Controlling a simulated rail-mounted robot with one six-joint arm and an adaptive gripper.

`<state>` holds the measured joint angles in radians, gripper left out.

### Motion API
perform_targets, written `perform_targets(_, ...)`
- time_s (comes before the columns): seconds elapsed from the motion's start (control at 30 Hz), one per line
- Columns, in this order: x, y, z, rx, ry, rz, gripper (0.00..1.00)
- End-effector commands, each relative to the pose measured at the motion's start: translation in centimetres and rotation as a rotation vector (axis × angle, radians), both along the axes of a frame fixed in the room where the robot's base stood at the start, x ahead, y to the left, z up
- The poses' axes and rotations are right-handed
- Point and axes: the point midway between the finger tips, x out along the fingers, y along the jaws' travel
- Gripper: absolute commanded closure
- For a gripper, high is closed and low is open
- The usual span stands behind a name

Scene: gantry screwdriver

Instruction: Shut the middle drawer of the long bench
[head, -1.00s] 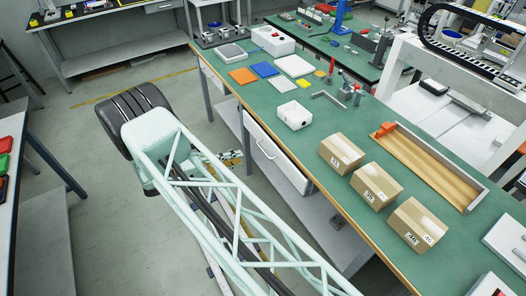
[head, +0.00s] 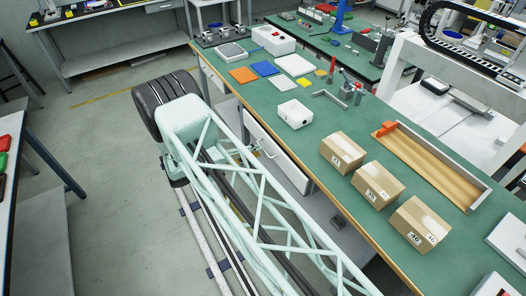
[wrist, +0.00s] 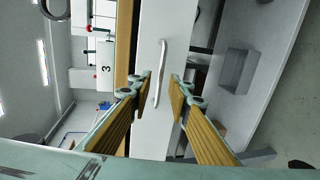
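The middle drawer (head: 295,172) of the long bench (head: 318,140) shows as a white front below the wooden edge, partly hidden by my arm. I cannot tell how far it stands out. In the wrist view the drawer front (wrist: 179,38) is straight ahead, with a pale bar handle (wrist: 159,72) along it. My gripper (wrist: 160,88) is open, one finger on each side of the handle in the picture. I see no contact with it. In the head view my gripper (head: 257,148) is small beside the drawer front, mostly behind the arm.
Cardboard boxes (head: 377,186), a white box (head: 294,114) and a wooden-floored tray (head: 430,165) stand on the bench top. A grey bin (wrist: 238,70) is on the shelf below. Another table (head: 35,160) stands at the left.

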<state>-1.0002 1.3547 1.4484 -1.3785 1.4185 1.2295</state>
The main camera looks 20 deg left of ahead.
Motion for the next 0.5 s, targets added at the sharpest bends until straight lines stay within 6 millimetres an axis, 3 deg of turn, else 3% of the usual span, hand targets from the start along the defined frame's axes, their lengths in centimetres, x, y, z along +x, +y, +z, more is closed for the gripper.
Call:
perform_targets(0.2,1.9,-1.7,-0.6,0.0,0.001,-0.001,0.82)
perform_targets(0.5,3.1,-2.6,-0.9,-0.001,0.001,0.0,0.82)
